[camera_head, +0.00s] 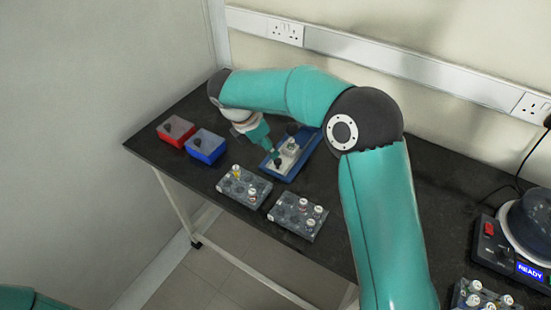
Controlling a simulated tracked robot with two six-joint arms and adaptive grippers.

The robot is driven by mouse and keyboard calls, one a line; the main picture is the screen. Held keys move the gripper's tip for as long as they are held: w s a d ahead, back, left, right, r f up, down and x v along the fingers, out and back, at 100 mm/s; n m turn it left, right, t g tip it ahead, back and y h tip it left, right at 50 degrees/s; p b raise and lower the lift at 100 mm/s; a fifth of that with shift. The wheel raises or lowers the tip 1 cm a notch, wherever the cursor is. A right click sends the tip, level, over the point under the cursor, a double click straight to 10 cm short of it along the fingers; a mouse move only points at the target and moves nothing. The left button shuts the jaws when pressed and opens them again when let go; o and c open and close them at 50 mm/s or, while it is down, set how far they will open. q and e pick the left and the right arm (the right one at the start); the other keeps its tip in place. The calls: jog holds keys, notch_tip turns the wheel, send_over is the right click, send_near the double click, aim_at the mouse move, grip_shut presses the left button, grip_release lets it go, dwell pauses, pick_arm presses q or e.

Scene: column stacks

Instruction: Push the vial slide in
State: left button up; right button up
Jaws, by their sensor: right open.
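A blue tray (307,157) lies on the dark bench, with a pale slide-like insert (284,164) in it that carries small dark knobs. I take this insert to be the vial slide; the view is too small to be sure. My right arm reaches over the bench from the right, and its gripper (274,152) points down at the left part of the insert. The right gripper is open; I cannot tell if its fingertips touch the insert. My right arm's links hide the bench behind and right of the tray. My left gripper is out of view.
Two grey racks with capped vials, one left (245,188) and one right (297,215), stand in front of the tray. A red box (175,132) and a blue box (205,147) stand at left. A device reading READY (520,250) and another vial rack (481,299) are at right.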

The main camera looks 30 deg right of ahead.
aim_at(277, 160)
jog(key=x, duration=0.7)
jog(key=shift+d+f, duration=0.2)
jog(key=shift+f, duration=0.15)
jog(key=shift+c, duration=0.2)
grip_shut()
